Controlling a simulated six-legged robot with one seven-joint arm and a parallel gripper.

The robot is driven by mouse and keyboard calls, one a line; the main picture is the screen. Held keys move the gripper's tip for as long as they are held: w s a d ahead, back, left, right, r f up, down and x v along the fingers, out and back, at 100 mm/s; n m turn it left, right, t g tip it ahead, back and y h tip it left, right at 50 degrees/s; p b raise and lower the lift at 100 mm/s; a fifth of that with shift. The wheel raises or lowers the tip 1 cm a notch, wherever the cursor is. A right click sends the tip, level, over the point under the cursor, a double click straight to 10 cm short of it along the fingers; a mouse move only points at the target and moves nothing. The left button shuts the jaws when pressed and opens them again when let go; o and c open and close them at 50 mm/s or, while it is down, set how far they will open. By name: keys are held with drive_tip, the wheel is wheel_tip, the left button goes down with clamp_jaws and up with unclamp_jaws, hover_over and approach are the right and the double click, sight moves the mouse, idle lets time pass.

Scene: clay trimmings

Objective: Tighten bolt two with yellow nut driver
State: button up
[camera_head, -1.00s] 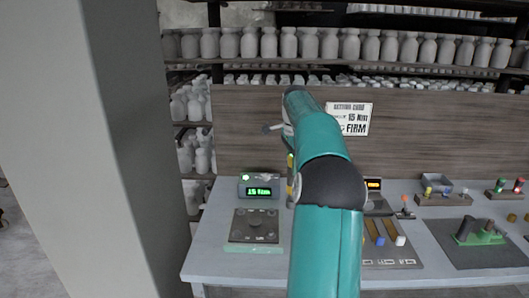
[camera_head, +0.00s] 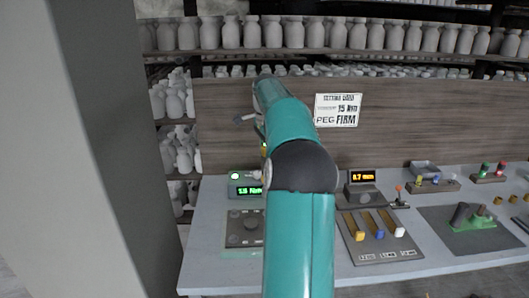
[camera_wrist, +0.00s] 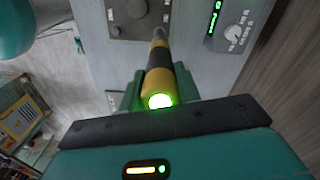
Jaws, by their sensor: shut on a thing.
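The yellow nut driver (camera_wrist: 157,62), banded in black with a glowing green end cap, is between the fingers of my gripper (camera_wrist: 158,84) in the wrist view. My gripper is shut on it. The driver's far end points to the dark bolt plate (camera_wrist: 118,22) at the top; I cannot tell whether its tip touches a bolt. In the head view the plate (camera_head: 241,229) is partly hidden by my teal arm, which also covers most of my gripper and the driver. Bolt two cannot be told apart. A green-lit readout (camera_head: 249,190) stands behind the plate; its figures are hard to read.
A panel with several coloured sliders (camera_head: 378,238) is right of my arm, with an orange-lit display (camera_head: 361,177) behind it. A grey pillar (camera_head: 80,150) stands close on the left.

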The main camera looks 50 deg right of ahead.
drive_tip(key=shift+f, duration=0.8)
drive_tip(key=shift+s+f, duration=0.25)
drive_tip(key=shift+f, duration=0.25)
drive_tip(key=shift+w+f, duration=0.2)
drive_tip(key=shift+f, duration=0.45)
drive_tip(key=shift+s+f, duration=0.1)
drive_tip(key=shift+f, duration=2.1)
idle(3.4)
